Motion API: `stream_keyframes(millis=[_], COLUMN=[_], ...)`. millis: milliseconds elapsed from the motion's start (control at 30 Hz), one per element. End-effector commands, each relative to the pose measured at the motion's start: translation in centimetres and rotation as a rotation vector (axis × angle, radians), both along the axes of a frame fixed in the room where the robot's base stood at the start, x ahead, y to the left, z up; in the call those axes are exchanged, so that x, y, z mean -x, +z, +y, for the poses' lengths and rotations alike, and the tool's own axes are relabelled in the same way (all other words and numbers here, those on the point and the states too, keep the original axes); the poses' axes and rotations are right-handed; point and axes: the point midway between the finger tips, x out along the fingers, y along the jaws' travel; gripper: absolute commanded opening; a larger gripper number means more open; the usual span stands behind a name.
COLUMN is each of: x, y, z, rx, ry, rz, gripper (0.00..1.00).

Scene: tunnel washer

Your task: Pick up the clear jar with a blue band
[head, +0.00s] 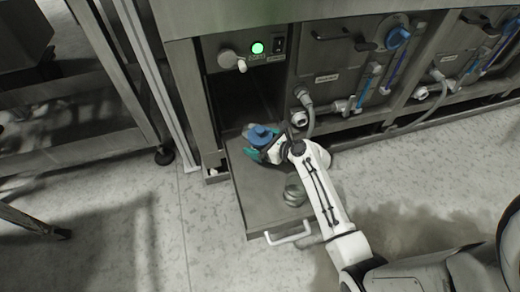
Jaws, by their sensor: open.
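My gripper (262,152), with teal fingers, is open over the back part of a pulled-out grey metal drawer (262,207). A blue-topped item (260,133) shows right at the fingers, partly hidden by them. I cannot tell whether it is a jar with a blue band or whether the fingers touch it. A small clear, greenish-grey jar (294,194) stands on the drawer nearer its front, just left of my white arm. No blue band shows on this jar.
The drawer's pale handle (289,235) is at its front edge. Steel machine panels with hoses and valves (338,104) stand behind. A metal rack (75,110) is at the left. The tiled floor left of the drawer is clear.

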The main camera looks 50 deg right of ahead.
Motion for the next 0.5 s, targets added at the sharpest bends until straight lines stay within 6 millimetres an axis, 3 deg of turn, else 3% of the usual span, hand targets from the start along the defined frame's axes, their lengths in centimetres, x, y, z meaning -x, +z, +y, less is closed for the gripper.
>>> stream_keyframes(millis=[200, 500], x=[-0.03, -0.01], y=[0.02, 0.02], z=[0.01, 0.01], rx=[0.0, 0.0], ry=[0.0, 0.0], rz=[0.001, 0.001], gripper=[0.98, 0.69])
